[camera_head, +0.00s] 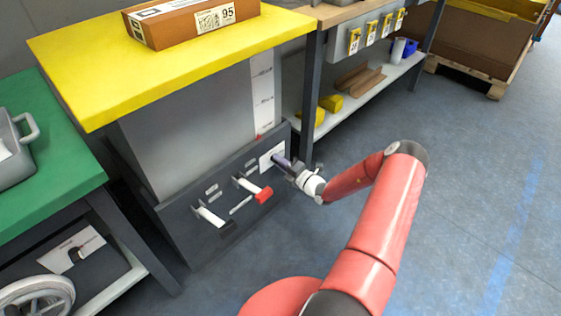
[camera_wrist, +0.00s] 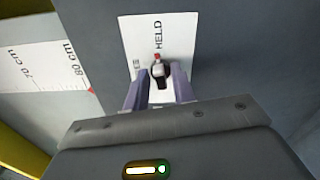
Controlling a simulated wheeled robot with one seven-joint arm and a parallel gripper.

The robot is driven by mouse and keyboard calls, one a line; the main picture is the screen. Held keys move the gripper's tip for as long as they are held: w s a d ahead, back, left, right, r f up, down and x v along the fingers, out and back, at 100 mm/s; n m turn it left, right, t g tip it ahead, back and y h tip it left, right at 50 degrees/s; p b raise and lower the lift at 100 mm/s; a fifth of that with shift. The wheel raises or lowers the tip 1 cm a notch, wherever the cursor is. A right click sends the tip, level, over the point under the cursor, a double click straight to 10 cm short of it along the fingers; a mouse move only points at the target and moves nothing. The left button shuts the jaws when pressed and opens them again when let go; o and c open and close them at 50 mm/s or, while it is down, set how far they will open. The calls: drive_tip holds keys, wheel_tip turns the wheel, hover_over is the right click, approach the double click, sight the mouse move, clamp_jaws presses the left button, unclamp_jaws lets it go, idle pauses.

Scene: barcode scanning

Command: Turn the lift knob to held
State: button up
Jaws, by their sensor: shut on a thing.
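The lift knob (camera_wrist: 160,72) is small and dark, with a red-and-white pointer mark. It sits on a white label plate (camera_wrist: 138,35). The plate reads HELD above the knob in the wrist view; a second word at left is partly hidden. The red mark points up in that view, close to the HELD lettering. My gripper (camera_wrist: 160,84) is shut on the knob, one purple-grey finger on each side. In the head view my gripper (camera_head: 287,163) is at the right end of the dark front panel, by the white plate (camera_head: 268,155); the knob is hidden there.
A red-ended lever (camera_head: 263,195) and a black-ended lever (camera_head: 226,227) project from the panel left of my gripper. A height scale (camera_head: 262,95) rises above. The yellow tabletop (camera_head: 110,80) bears a box (camera_head: 190,22). A table leg (camera_head: 309,100) stands close behind my gripper. Floor at right is clear.

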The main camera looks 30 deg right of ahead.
drive_tip(key=shift+d+m, duration=0.1)
drive_tip(key=shift+m, duration=0.9)
drive_tip(key=o, duration=0.7)
drive_tip(key=shift+c, duration=0.2)
drive_tip(key=v, duration=0.7)
drive_tip(key=shift+s, duration=0.4)
drive_tip(key=shift+d, duration=0.1)
